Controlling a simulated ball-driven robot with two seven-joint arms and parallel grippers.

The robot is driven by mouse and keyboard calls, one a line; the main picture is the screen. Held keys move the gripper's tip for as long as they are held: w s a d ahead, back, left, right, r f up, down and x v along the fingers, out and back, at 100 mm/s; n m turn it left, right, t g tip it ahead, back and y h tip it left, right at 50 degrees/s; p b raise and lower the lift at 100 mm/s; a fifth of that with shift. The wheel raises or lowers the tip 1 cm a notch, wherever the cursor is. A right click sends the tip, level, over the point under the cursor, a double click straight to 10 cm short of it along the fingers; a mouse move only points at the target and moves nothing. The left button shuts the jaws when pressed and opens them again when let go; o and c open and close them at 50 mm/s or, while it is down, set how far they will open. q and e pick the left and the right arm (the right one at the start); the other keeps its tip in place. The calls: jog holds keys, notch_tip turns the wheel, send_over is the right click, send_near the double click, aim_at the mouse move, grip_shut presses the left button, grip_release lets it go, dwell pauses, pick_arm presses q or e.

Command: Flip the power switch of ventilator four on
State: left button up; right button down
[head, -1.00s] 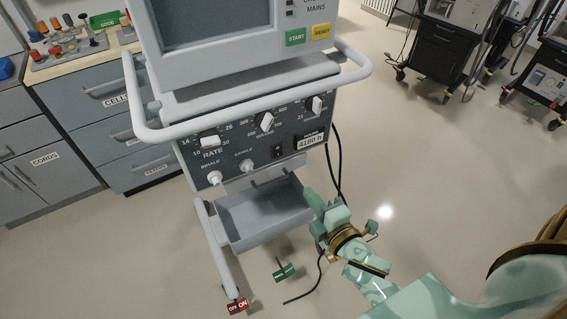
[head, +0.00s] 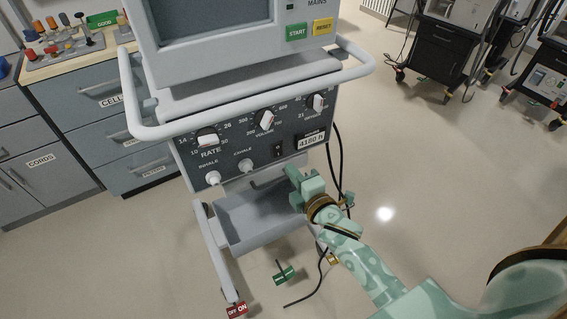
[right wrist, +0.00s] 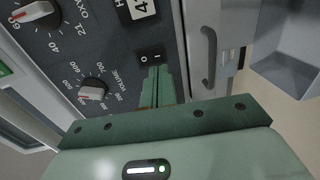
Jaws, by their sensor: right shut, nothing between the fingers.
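A ventilator (head: 180,158) on a wheeled stand fills the middle of the head view; I see no number naming it. Its small black power switch (head: 278,150) sits low on the dark front panel, left of the "4180 h" meter (head: 311,141). The switch, marked O and I, also shows in the right wrist view (right wrist: 151,57); I cannot tell which side is pressed. My right gripper (head: 293,178) is shut and empty, just below the switch. In the right wrist view its fingertips (right wrist: 158,72) are close to the switch's edge; contact is unclear. My left gripper is out of view.
A grey tray (head: 240,243) hangs below the panel, and a white handle rail (head: 362,67) runs above. Black cable hangs at the right. More ventilators stand at the back right.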

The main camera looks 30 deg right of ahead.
aim_at(279, 155)
jog(key=w, duration=0.3)
jog(key=w+b, duration=0.1)
jog(key=shift+w+f, duration=0.25)
jog(key=shift+f, duration=0.1)
jog(key=shift+w+r, duration=0.1)
jog(key=shift+w, duration=0.05)
jog(key=shift+w, duration=0.2)
